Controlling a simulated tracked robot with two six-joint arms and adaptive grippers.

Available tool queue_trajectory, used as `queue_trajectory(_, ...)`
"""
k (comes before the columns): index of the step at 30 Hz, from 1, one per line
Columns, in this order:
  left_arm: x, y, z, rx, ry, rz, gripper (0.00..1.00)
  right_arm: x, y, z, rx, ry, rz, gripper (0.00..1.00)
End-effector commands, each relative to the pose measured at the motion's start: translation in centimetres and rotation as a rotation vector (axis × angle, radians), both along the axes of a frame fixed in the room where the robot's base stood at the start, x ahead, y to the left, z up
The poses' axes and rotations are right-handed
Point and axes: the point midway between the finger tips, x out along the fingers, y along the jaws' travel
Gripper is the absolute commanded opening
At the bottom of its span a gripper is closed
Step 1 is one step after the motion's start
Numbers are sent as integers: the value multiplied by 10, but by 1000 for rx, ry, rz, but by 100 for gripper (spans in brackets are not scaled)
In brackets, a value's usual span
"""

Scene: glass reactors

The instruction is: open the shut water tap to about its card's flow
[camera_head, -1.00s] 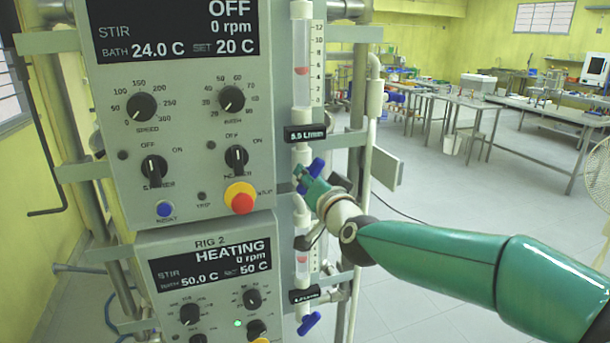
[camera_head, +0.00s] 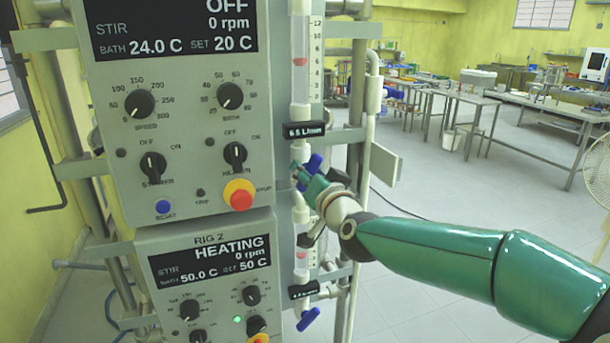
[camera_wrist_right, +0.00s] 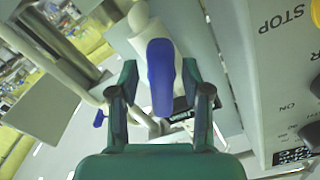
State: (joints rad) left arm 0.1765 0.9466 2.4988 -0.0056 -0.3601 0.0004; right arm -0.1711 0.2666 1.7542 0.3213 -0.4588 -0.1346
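The upper water tap's blue handle (camera_head: 314,163) sits on the pipe right of the upper panel, below a black card (camera_head: 305,131) that seems to read 6.5 L/min. The red float (camera_head: 299,62) above stands near 6 on the flow tube's scale. My right gripper (camera_head: 302,174) is at this handle. In the right wrist view the blue handle (camera_wrist_right: 160,75) lies between my two green fingers (camera_wrist_right: 160,68), with a narrow gap on each side. The gripper hides part of the tap in the head view. My left gripper is not in view.
A lower tap with a blue handle (camera_head: 308,319) hangs below, with its own card (camera_head: 304,290). The red emergency button (camera_head: 241,200) and upper control panel (camera_head: 190,120) are close left. A grey plate (camera_head: 385,163) stands right of the pipe. Open floor lies farther right.

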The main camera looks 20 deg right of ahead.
Motion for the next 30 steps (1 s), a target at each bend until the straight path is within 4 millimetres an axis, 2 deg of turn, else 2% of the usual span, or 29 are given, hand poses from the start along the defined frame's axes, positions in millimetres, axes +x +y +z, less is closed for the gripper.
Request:
queue_trajectory(8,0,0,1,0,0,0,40,-10,0,1,0,0,1,48)
queue_trajectory(11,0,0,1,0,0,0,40,-23,0,1,0,-1,0,48)
queue_trajectory(22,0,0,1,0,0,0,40,-95,-3,0,1,-2,0,48)
queue_trajectory(27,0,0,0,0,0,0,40,-114,-3,0,0,0,1,48)
queue_trajectory(30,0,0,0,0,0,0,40,-119,-3,-1,0,0,1,48)
